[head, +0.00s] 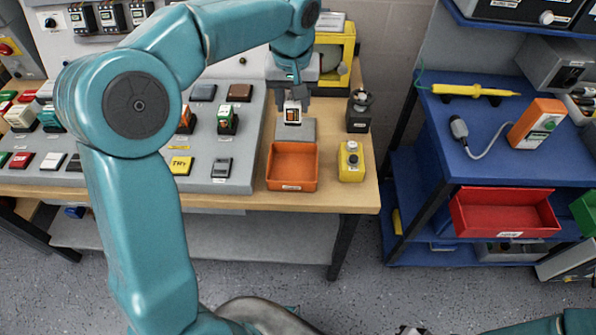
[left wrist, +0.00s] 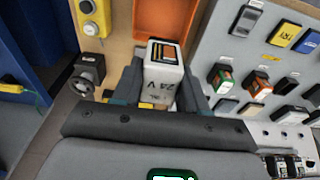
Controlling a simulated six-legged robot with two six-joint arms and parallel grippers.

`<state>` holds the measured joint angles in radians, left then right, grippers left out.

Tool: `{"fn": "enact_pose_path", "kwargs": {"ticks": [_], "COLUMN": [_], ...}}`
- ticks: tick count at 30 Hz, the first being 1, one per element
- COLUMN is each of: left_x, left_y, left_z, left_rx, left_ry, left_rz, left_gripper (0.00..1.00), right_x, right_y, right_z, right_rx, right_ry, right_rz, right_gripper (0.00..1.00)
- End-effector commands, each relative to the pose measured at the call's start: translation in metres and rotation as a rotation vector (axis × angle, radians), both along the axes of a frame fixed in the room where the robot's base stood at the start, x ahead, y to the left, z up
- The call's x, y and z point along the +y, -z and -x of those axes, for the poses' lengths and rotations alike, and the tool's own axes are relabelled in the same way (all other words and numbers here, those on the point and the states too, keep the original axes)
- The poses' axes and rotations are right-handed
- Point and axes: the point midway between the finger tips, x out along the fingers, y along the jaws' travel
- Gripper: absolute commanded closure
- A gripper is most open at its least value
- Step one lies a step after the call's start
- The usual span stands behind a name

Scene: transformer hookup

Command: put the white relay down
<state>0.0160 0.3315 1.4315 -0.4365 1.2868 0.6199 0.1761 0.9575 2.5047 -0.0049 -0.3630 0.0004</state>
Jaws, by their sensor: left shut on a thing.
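The white relay (head: 292,114) is upright between the fingers of my left gripper (head: 292,99), which is shut on it. In the head view the relay is over a grey block (head: 308,130) on the wooden table, behind the orange bin. I cannot tell whether it touches the block. My right gripper does not show.
The orange bin (head: 292,165) and a yellow button box (head: 351,161) stand in front of the grey block. A dark knobbed device (head: 358,110) is to its right. A sloped grey panel (head: 206,185) with several relays is to its left. A blue bench (head: 480,163) stands farther right.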

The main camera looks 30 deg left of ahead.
Motion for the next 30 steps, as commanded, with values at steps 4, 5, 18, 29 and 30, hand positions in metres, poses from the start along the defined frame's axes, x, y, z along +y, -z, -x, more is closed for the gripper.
{"fn": "enact_pose_path", "kwargs": {"ticks": [4,5,18,29,30], "left_x": [0.002,0.002,0.001,-0.001,-0.001], "left_y": [0.038,0.047,0.148,0.193,0.195], "left_z": [0.002,0.003,0.002,0.001,0.001], "left_rx": [0.009,0.009,0.003,0.003,0.002], "left_ry": [-0.001,-0.001,-0.001,0.0,0.0], "left_rz": [0.0,0.0,-0.001,-0.001,0.0], "left_gripper": [0.96,0.96,0.96,0.96,0.96], "right_x": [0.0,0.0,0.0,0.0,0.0], "right_y": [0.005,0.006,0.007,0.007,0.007], "right_z": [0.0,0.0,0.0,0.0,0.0], "right_rx": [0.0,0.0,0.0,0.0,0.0], "right_ry": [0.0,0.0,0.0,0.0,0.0], "right_rz": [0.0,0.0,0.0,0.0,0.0], "right_gripper": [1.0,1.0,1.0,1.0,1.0]}}
